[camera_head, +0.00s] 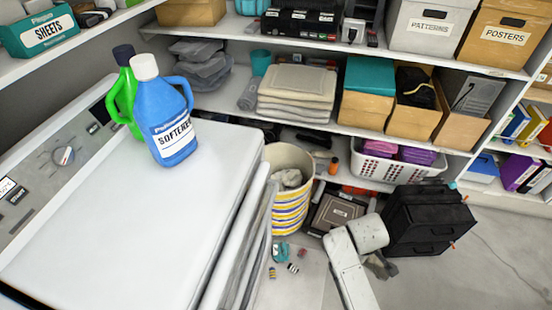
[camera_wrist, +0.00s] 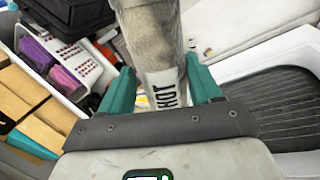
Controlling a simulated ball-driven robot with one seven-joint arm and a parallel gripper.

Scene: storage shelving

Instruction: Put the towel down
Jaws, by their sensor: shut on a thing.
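The towel (camera_wrist: 150,38) is a grey-beige cloth with dark lettering on a white patch. In the wrist view it hangs between the two teal fingers of my gripper (camera_wrist: 162,82), which is shut on it. Its far end runs out of the top of the picture. In the head view my arm hides the gripper. A small grey patch beside the arm may be part of the towel, but I cannot tell.
A washing machine (camera_head: 130,215) fills the left, with blue (camera_head: 166,115) and green (camera_head: 122,98) bottles on top. A striped basket (camera_head: 289,214) holding pale cloth stands beside it. Black drawers (camera_head: 430,222) stand at right. Shelves with folded towels (camera_head: 297,88) line the back.

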